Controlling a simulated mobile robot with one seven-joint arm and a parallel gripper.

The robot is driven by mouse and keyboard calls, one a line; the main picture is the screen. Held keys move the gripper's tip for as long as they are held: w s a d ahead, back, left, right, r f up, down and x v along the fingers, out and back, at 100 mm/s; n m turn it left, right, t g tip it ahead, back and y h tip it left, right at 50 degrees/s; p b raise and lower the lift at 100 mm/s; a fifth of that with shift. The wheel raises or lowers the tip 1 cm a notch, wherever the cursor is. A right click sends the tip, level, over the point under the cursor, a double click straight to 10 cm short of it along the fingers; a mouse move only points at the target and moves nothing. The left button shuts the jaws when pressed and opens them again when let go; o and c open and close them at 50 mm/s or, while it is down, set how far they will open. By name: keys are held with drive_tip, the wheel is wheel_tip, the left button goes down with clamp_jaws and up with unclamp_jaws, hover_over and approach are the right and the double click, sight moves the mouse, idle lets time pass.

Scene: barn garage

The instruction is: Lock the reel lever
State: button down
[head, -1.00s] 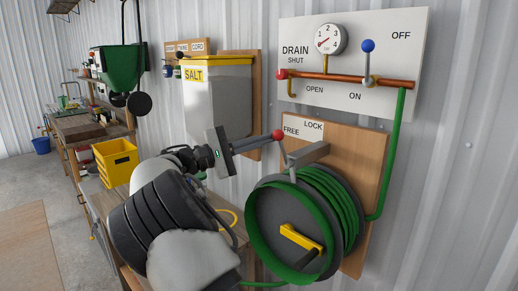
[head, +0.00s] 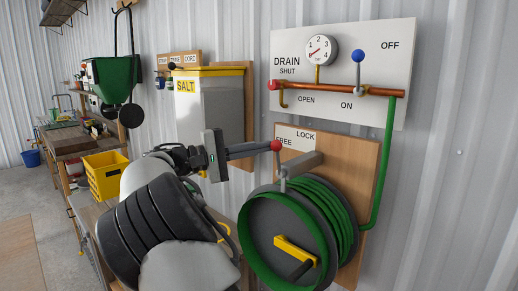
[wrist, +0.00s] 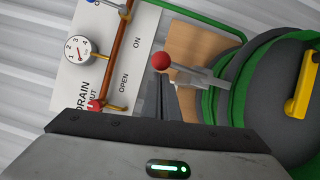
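The reel lever is a thin grey rod with a red knob (head: 276,146), rising from the hose reel (head: 290,235) beside the FREE end of the FREE/LOCK label (head: 296,138). The knob and rod also show in the wrist view (wrist: 160,61). My gripper (head: 270,147) reaches from the left, its fingertips right at the knob. In the wrist view its fingers (wrist: 165,82) look closed together, with the knob just beyond and left of the tips. Whether they touch the lever I cannot tell. A grey bracket hides part of the board behind the lever.
Above hangs a white panel (head: 400,75) with a gauge, a copper pipe and a blue-knobbed valve lever (head: 358,56). A green hose (head: 383,170) runs down the right side. A salt bin (head: 223,110) and a yellow crate (head: 107,178) are at the left.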

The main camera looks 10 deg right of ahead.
drive_tip(key=shift+s, duration=0.1)
drive_tip(key=s+a+f+p, duration=0.1)
drive_tip(key=s+a, duration=0.1)
drive_tip(key=a, duration=1.5)
drive_tip(key=shift+s+p, duration=0.3)
drive_tip(key=shift+p, duration=0.05)
drive_tip(key=s+d+g+y+p, duration=0.15)
drive_tip(key=s+d+y, duration=0.3)
drive_tip(key=d, duration=0.65)
drive_tip(key=s+d+g+y+p, duration=0.1)
drive_tip(key=s+d+y+p, duration=0.3)
drive_tip(key=d, duration=0.7)
drive_tip(key=s+a+f+m+t+y+p, duration=0.1)
drive_tip(key=s+a+y, duration=0.1)
drive_tip(key=s, duration=0.6)
drive_tip(key=s+a+m+t+y+p, duration=0.1)
drive_tip(key=s+y, duration=0.3)
drive_tip(key=s, duration=0.4)
drive_tip(key=s+a+f+m+t+y+p, duration=0.1)
drive_tip(key=s+a+t+y, duration=0.2)
drive_tip(key=s, duration=0.5)
drive_tip(key=shift+s+a+f+y+p, duration=0.15)
drive_tip(key=shift+a+f+y+p, duration=0.2)
drive_tip(key=shift+y, duration=0.2)
